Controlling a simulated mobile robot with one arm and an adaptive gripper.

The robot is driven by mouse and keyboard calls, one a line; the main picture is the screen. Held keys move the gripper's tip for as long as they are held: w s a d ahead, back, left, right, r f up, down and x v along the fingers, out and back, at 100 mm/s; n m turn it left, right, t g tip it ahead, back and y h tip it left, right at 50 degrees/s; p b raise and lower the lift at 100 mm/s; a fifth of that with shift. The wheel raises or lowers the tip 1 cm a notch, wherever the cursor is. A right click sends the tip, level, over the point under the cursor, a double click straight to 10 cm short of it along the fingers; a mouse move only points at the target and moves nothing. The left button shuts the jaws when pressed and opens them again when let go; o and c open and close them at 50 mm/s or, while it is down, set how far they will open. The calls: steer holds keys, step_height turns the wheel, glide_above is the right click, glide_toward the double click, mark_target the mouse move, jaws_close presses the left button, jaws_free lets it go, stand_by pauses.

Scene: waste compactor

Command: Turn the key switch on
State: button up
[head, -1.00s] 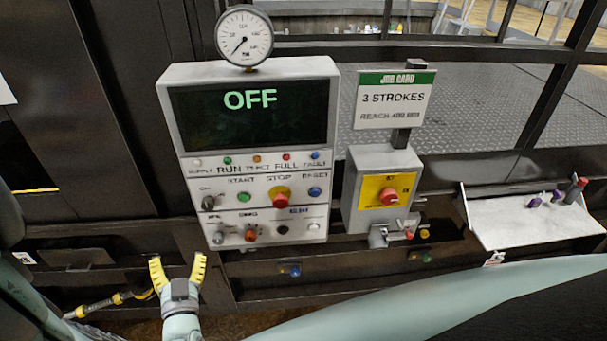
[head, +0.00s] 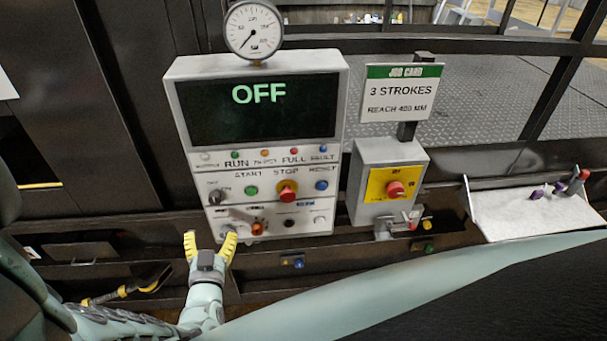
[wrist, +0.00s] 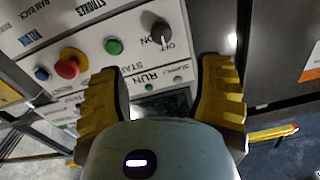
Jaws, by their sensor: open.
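The key switch (head: 217,195) is a dark knob with OFF/ON lettering at the left of the white control panel (head: 180,140), beside the green start button (head: 251,190). The screen (head: 259,111) reads OFF. In the wrist view the key switch (wrist: 162,32) shows beyond the gap between my fingers, with the green button (wrist: 114,46) to its left. My gripper (head: 211,240) is open and empty, below the key switch and apart from it. Its yellow ribbed fingers also show in the wrist view (wrist: 162,85).
The red stop button (head: 287,191) and blue reset button (head: 321,185) are right of the green one. A red-on-yellow switch box (head: 389,153) stands right of the panel. A white tray (head: 510,225) with small purple items is further right. A gauge (head: 253,29) tops the panel.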

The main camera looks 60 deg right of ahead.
mark_target(215, 203)
steer(key=b+x, duration=0.3)
steer(key=x, duration=0.2)
steer(key=b+x, duration=0.3)
steer(key=x, duration=0.2)
steer(key=shift+w+d+f, duration=0.2)
steer(key=shift+f, duration=0.05)
steer(key=shift+w+d+r+b, duration=0.25)
steer(key=shift+w+d+b, duration=0.15)
steer(key=shift+d+b, duration=0.15)
jaws_close()
